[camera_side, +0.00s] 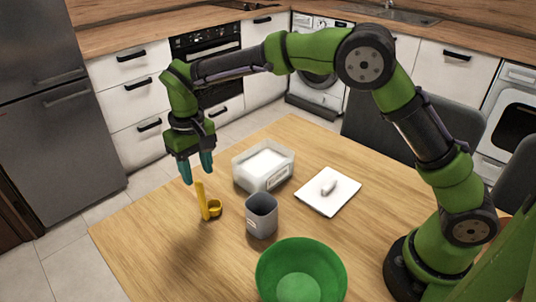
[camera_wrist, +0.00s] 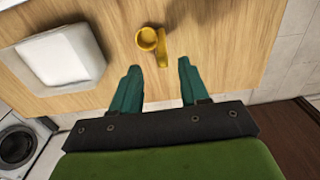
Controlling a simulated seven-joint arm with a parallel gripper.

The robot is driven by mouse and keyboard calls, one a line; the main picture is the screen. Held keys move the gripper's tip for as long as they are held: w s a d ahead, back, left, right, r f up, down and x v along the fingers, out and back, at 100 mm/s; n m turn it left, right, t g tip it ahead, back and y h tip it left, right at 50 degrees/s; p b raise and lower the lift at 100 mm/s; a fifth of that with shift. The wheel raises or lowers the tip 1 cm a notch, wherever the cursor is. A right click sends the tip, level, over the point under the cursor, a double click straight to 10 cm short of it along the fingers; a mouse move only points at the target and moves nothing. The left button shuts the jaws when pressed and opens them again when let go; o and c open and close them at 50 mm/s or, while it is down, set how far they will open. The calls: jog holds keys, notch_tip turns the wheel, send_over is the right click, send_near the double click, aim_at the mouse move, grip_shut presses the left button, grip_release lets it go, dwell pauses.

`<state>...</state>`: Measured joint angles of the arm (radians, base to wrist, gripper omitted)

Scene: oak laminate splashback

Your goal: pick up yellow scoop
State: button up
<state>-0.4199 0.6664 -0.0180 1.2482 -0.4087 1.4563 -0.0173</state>
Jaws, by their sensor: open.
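The yellow scoop (camera_side: 213,208) is on the wooden table, left of the grey cup, with its handle rising upward toward my gripper in the side view. In the wrist view the scoop (camera_wrist: 148,40) shows its round bowl at left and its handle at right, just beyond the fingertips. My gripper (camera_side: 197,172) has teal fingers pointing down, held above the scoop and apart from it. It is open and empty. The two fingers stand well apart in the wrist view (camera_wrist: 160,70), with the scoop's handle roughly in line with the gap between them.
A white container (camera_side: 263,168) with white contents stands behind and right of the scoop. A grey cup (camera_side: 261,217) stands close to its right. A green bowl (camera_side: 300,275) is at the front. The table's left edge is clear.

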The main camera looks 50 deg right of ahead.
aim_at(202, 197)
jog(key=f, duration=0.9)
jog(key=shift+s+a, duration=0.1)
jog(key=shift+a, duration=0.1)
jog(key=shift+c, duration=0.3)
jog(key=shift+r, duration=0.1)
grip_shut()
